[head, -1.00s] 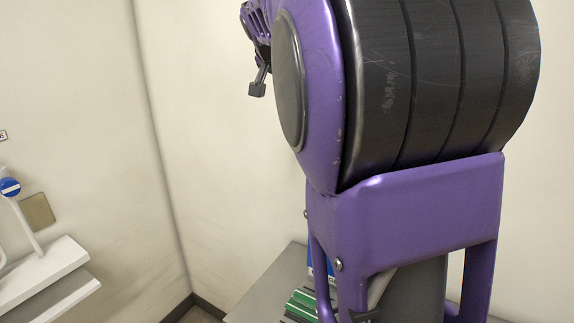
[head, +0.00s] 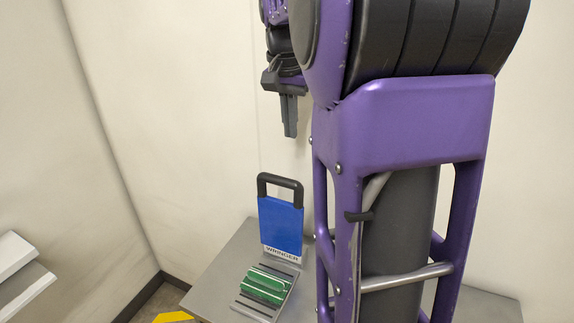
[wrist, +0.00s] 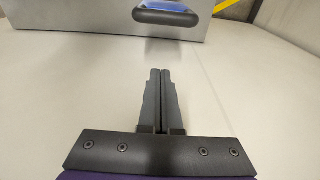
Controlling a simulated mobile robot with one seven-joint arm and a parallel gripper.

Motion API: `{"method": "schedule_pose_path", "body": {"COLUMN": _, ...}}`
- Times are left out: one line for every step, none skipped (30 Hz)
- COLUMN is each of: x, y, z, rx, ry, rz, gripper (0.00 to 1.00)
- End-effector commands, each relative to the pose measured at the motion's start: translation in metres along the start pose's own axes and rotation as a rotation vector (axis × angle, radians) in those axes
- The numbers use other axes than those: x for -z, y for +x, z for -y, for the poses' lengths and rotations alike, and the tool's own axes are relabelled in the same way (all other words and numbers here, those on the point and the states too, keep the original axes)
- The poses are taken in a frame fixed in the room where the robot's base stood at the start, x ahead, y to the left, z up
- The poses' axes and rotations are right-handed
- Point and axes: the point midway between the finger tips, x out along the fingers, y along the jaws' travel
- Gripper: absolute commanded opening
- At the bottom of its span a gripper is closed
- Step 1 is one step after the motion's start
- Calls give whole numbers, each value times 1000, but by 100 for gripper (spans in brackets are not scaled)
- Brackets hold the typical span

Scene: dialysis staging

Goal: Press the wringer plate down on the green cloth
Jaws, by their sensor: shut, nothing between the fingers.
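The blue wringer plate (head: 281,226) stands upright at the back of its slotted base (head: 257,308), with a black handle (head: 280,181) on top and a "WRINGER" label at its foot. The green cloth (head: 265,284) lies folded on the base in front of the plate. My gripper (head: 290,132) is shut and empty, pointing down above and slightly behind the handle in the head view. In the wrist view my gripper (wrist: 160,75) is shut, and the black handle (wrist: 166,14) with some blue shows beyond the fingertips, apart from them.
The wringer stands on a grey metal table (head: 215,275), partly hidden by my arm. Pale walls (head: 180,110) meet in a corner behind it. A white shelf (head: 18,262) is at the left, and a yellow floor marking (head: 172,317) shows at the bottom.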

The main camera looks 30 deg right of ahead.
Motion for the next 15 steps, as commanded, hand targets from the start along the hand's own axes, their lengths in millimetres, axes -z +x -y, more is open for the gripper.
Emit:
{"method": "schedule_pose_path", "body": {"x": 0, "y": 0, "z": 0, "rx": 0, "ry": 0, "rz": -1, "gripper": 0}}
{"method": "schedule_pose_path", "body": {"x": 0, "y": 0, "z": 0, "rx": 0, "ry": 0, "rz": -1, "gripper": 0}}
{"method": "schedule_pose_path", "body": {"x": 0, "y": 0, "z": 0, "rx": 0, "ry": 0, "rz": -1, "gripper": 0}}
{"method": "schedule_pose_path", "body": {"x": 0, "y": 0, "z": 0, "rx": 0, "ry": 0, "rz": -1, "gripper": 0}}
{"method": "schedule_pose_path", "body": {"x": 0, "y": 1, "z": 0, "rx": 0, "ry": 0, "rz": -1, "gripper": 0}}
{"method": "schedule_pose_path", "body": {"x": 0, "y": 2, "z": 0, "rx": -1, "ry": 0, "rz": -1, "gripper": 0}}
{"method": "schedule_pose_path", "body": {"x": 0, "y": 4, "z": 0, "rx": -1, "ry": 1, "rz": -1, "gripper": 0}}
{"method": "schedule_pose_path", "body": {"x": 0, "y": 7, "z": 0, "rx": -1, "ry": 1, "rz": 0, "gripper": 0}}
{"method": "schedule_pose_path", "body": {"x": 0, "y": 11, "z": 0, "rx": -1, "ry": 1, "rz": -1, "gripper": 0}}
{"method": "schedule_pose_path", "body": {"x": 0, "y": 15, "z": 0, "rx": -1, "ry": 1, "rz": -1, "gripper": 0}}
{"method": "schedule_pose_path", "body": {"x": 0, "y": 20, "z": 0, "rx": -2, "ry": 1, "rz": 0, "gripper": 0}}
{"method": "schedule_pose_path", "body": {"x": 0, "y": 27, "z": 0, "rx": -2, "ry": 1, "rz": 0, "gripper": 0}}
{"method": "schedule_pose_path", "body": {"x": 0, "y": 33, "z": 0, "rx": -2, "ry": 1, "rz": 0, "gripper": 0}}
{"method": "schedule_pose_path", "body": {"x": 0, "y": 40, "z": 0, "rx": -3, "ry": 1, "rz": 2, "gripper": 0}}
{"method": "schedule_pose_path", "body": {"x": 0, "y": 49, "z": 0, "rx": -3, "ry": 1, "rz": 2, "gripper": 0}}
